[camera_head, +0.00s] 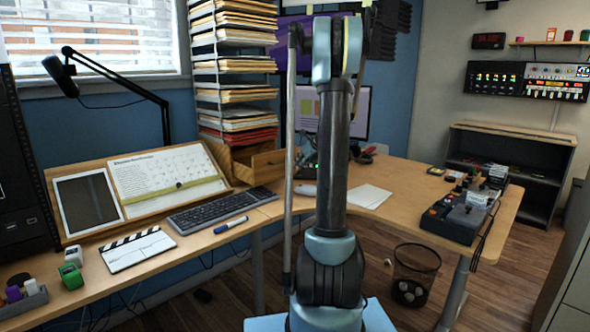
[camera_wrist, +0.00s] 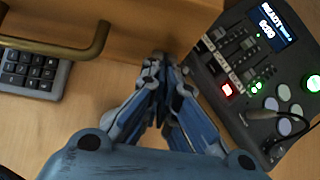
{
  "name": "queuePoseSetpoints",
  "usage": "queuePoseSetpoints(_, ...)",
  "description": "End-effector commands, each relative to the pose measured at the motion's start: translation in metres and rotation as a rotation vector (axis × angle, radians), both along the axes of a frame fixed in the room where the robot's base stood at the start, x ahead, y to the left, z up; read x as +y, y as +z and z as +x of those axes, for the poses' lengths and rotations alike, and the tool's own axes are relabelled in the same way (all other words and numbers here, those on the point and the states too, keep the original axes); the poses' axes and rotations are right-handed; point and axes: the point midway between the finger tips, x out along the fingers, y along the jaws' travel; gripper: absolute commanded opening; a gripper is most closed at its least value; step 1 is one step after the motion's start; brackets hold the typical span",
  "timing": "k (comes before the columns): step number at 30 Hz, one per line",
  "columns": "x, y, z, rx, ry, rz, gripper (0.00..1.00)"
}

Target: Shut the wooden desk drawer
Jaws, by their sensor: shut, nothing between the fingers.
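The wooden desk drawer (camera_head: 268,166) is in a small wooden unit under the stacked paper trays, at the back of the desk. It appears to stick out from the unit, partly open; my arm hides its right part. In the wrist view, the wooden drawer front (camera_wrist: 135,42) fills the top, with a brass bar handle (camera_wrist: 97,42) at the upper left. My gripper (camera_wrist: 160,82) is shut and empty, its fingertips close to the drawer front, right of the handle. I cannot tell whether they touch it. The head view hides my gripper behind the arm.
A small mixer (camera_wrist: 245,70) with a lit screen lies just right of my gripper. A keyboard (camera_head: 222,208) lies left of the drawer. A white sheet (camera_head: 370,196) and a control box (camera_head: 455,220) are on the right desk wing. A waste basket (camera_head: 415,272) stands below.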

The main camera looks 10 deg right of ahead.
Motion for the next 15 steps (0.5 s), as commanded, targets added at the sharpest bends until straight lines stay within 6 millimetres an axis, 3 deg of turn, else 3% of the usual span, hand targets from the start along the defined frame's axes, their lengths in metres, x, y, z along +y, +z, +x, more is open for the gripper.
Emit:
queuePoseSetpoints(6, 0.016, 0.000, 0.049, -0.001, -0.013, 0.001, 0.00)
queuePoseSetpoints(15, 0.049, 0.000, 0.104, 0.000, -0.014, 0.000, 0.00)
